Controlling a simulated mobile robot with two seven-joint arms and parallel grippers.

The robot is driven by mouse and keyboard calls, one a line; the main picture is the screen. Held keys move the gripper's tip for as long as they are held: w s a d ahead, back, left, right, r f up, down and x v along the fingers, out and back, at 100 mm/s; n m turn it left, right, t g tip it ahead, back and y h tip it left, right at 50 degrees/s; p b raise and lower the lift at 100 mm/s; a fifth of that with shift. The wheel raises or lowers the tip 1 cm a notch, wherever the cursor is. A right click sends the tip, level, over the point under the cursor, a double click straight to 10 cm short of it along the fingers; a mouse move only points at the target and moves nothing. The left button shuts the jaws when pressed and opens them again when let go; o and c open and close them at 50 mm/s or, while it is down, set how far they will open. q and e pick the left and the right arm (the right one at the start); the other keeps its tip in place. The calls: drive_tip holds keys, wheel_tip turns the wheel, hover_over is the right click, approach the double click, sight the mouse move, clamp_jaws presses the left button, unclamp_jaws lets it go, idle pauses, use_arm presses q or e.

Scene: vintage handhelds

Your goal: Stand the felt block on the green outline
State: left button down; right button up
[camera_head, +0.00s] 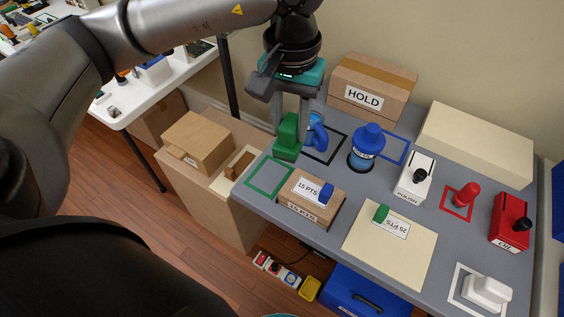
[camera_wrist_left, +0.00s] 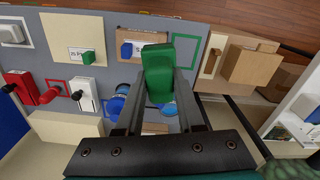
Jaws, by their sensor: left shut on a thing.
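The green felt block (camera_head: 287,138) is between the fingers of my left gripper (camera_head: 292,118), which is shut on it. The block looks upright, with a taller back part and a lower front part; I cannot tell whether its base touches the grey table. The green outline (camera_head: 249,190) is an empty square at the table's left edge, to the lower left of the block and apart from it. In the left wrist view the block (camera_wrist_left: 158,72) hides part of the scene below, and the green outline (camera_wrist_left: 205,48) shows to its right.
A cardboard box labelled 15 PTS (camera_head: 325,216) stands just right of the green outline. A blue object (camera_head: 319,133) is close beside the held block, by a black outline (camera_head: 331,163). A blue bottle (camera_head: 368,143) and the HOLD box (camera_head: 372,88) stand farther back.

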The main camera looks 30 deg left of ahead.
use_arm(q)
drive_tip(key=w+a+n, duration=0.4)
drive_tip(key=a+n, duration=0.2)
drive_tip(key=a, duration=0.1)
drive_tip(key=shift+n, duration=0.3)
drive_tip(key=shift+w+a+f+b, duration=0.1)
drive_tip(key=shift+f+b, duration=0.75)
drive_tip(key=shift+f, duration=4.15)
drive_tip(key=shift+a+f+b, duration=0.1)
drive_tip(key=shift+f+b, duration=0.75)
drive_tip(key=shift+f, duration=4.15)
use_arm(e)
drive_tip(key=shift+a+f, duration=0.25)
drive_tip(key=shift+f, duration=0.65)
drive_tip(key=shift+a+f, duration=0.2)
drive_tip(key=shift+f, duration=0.7)
use_arm(q)
drive_tip(key=shift+f, duration=0.1)
use_arm(e)
drive_tip(key=shift+f, duration=0.15)
use_arm(q)
drive_tip(key=c, duration=0.5)
unclamp_jaws()
wheel_tip(320, 180, up, 12)
drive_tip(key=shift+r+p, duration=0.15)
drive_tip(key=shift+p, duration=0.6)
use_arm(e)
drive_tip(key=shift+r, duration=0.9)
